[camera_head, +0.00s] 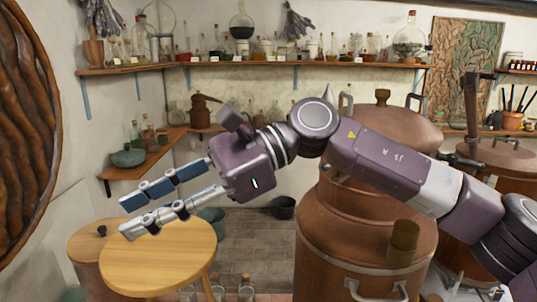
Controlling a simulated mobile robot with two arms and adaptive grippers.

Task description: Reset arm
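My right arm reaches in from the right edge across the middle of the view. Its gripper (126,216) points to the left and slightly down. The two fingers lie apart and nearly parallel, with a gap between them, and nothing is held. In the picture the fingertips overlap the far-left part of a round wooden table (165,262); the height between them is hard to tell. My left gripper is not in view.
A large copper vessel (335,235) stands behind my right arm, with another copper vessel (500,157) at right. Shelves (250,65) with bottles line the back wall. A low corner shelf (150,165) is at left. Brick floor shows beside a dark bucket (283,208).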

